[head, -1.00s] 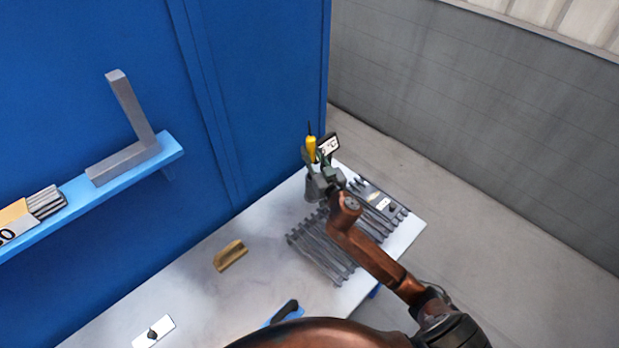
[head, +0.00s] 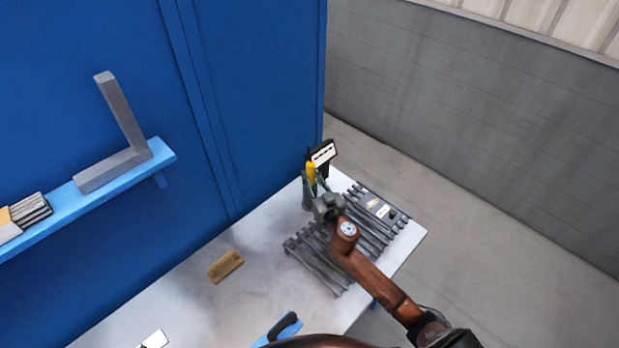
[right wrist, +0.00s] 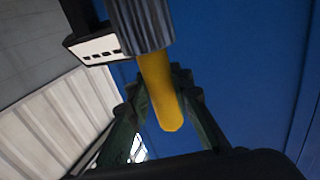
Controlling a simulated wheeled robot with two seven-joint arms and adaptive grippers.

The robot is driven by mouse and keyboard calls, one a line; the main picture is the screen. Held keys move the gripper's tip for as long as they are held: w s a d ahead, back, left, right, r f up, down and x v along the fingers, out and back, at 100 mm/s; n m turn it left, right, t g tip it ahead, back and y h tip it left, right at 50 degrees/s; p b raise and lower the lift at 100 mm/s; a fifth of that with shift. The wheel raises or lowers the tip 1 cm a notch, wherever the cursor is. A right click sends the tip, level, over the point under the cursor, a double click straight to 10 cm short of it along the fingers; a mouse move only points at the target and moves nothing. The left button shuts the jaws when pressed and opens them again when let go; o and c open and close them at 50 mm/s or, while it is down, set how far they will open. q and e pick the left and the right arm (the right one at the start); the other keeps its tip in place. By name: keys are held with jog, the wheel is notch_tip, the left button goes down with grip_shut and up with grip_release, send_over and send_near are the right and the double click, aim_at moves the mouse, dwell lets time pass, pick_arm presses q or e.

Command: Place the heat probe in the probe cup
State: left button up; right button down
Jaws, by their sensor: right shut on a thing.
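The heat probe has a yellow handle (head: 311,171) and is held roughly upright at the far end of the bench; a thin dark piece shows above it. My right gripper (head: 315,186) is shut on the handle. In the right wrist view the yellow handle (right wrist: 160,92) lies between the green fingers (right wrist: 163,105). A grey ribbed cylinder, likely the probe cup (right wrist: 140,25), meets the handle's far end there; I cannot tell whether the probe is inside it. In the head view the cup (head: 307,199) is mostly hidden by my gripper. My left gripper is not in view.
A black display with a white face (head: 322,154) stands right behind the probe. A grey slatted rack (head: 315,268) lies under my right arm. A brass-coloured block (head: 226,265) and a blue-based tool (head: 282,327) are on the bench. The blue wall is close on the left.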

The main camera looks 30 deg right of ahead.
jog(key=c, duration=1.7)
grip_release()
jog(key=shift+r, duration=0.1)
jog(key=s, duration=1.2)
jog(key=shift+a, duration=0.4)
